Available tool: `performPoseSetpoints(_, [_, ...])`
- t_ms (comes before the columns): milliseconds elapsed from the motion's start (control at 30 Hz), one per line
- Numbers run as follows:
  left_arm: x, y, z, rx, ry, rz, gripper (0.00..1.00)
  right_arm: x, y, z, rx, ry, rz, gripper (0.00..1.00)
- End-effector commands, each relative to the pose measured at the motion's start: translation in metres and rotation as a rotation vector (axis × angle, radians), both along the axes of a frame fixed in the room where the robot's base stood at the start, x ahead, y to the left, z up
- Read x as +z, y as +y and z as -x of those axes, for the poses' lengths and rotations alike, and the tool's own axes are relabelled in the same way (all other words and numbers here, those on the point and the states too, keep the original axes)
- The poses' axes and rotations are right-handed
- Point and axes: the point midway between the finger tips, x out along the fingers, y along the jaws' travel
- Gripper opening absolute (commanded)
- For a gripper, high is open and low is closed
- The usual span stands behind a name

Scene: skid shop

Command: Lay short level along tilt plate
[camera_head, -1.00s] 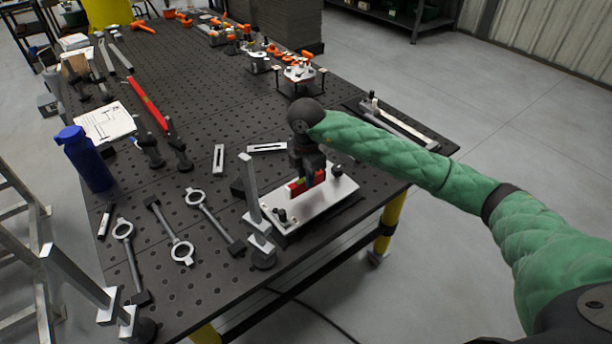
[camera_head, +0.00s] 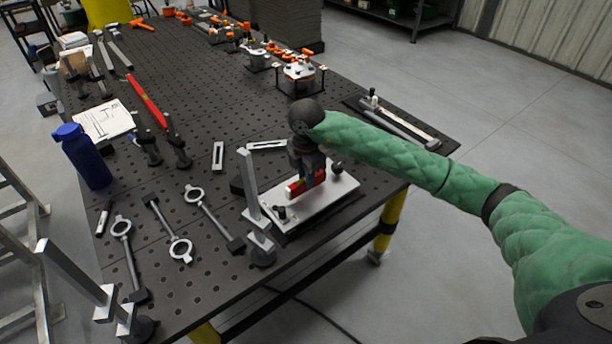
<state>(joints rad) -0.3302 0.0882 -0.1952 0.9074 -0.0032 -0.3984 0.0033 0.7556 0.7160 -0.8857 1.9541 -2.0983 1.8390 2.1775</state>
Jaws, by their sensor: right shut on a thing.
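The short level is a small red bar (camera_head: 296,188) in the head view, low over the tilt plate. My right gripper (camera_head: 308,177) comes down from above and is shut on it. The fingers hide part of the level. The tilt plate is a pale rectangular plate (camera_head: 318,204) with dark knobs, near the table's right front edge. The level slants across the picture much as the plate's long side does. I cannot tell whether it touches the plate. My left gripper is not in view.
Upright metal clamps stand beside the plate (camera_head: 250,188) and at the front left corner (camera_head: 72,273). Ring-ended tools (camera_head: 181,250) and a blue bottle (camera_head: 84,158) lie or stand to the left. Two slotted bars (camera_head: 218,156) are behind.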

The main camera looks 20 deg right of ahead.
Motion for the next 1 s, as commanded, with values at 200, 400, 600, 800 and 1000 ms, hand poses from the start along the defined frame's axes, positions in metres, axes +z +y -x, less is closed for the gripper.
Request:
performPoseSetpoints(200, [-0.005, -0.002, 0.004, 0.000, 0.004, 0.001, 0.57, -0.005, 0.000, 0.000, 0.000, 0.000, 0.000, 0.00])
performPoseSetpoints(400, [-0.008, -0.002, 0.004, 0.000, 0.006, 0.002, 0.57, -0.008, 0.000, 0.000, 0.000, 0.000, 0.000, 0.00])
performPoseSetpoints(600, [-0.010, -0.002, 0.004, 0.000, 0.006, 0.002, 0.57, -0.011, 0.000, 0.000, 0.000, 0.000, 0.000, 0.00])
performPoseSetpoints(800, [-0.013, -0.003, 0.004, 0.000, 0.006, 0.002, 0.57, -0.014, 0.000, 0.000, 0.000, 0.000, 0.000, 0.00])
performPoseSetpoints(1000, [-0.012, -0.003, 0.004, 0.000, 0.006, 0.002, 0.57, -0.013, 0.000, 0.000, 0.000, 0.000, 0.000, 0.29])
